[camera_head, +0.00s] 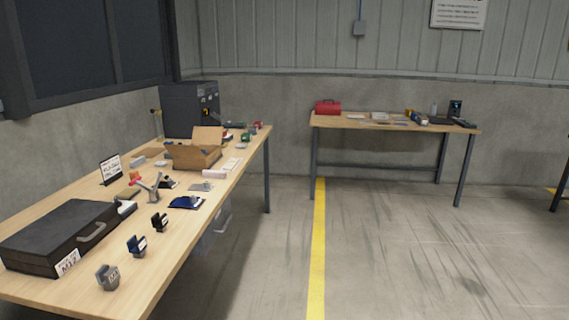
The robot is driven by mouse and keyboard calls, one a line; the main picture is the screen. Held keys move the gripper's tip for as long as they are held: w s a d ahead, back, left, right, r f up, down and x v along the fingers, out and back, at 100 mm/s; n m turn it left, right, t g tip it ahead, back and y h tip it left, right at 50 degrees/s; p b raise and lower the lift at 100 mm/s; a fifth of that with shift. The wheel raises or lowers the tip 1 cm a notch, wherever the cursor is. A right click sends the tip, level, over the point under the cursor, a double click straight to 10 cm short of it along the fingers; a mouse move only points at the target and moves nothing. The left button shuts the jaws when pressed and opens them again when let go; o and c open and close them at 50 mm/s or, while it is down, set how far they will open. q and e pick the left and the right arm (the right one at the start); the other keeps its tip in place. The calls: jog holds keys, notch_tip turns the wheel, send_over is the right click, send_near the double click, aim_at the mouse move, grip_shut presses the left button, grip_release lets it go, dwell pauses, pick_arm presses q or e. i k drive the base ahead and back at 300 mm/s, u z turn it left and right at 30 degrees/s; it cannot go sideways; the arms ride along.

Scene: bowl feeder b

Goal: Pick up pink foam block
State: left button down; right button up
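A small pale pink block (214,173), which looks like the pink foam block, lies on the long wooden table (85,283) at the left. It is near the table's right edge, just in front of the open cardboard box (197,157). It is small in the view, so its material cannot be told. Neither of my grippers is in view.
A black case (58,236), several small holders, a sign (110,169) and a blue item (186,202) share the left table. A back table (345,122) carries a red toolbox (328,107). The floor right of the yellow line (318,240) is clear.

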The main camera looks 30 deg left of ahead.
aim_at(207, 173)
jog(key=u, duration=0.1)
jog(key=i, duration=1.8)
jog(key=u, duration=0.8)
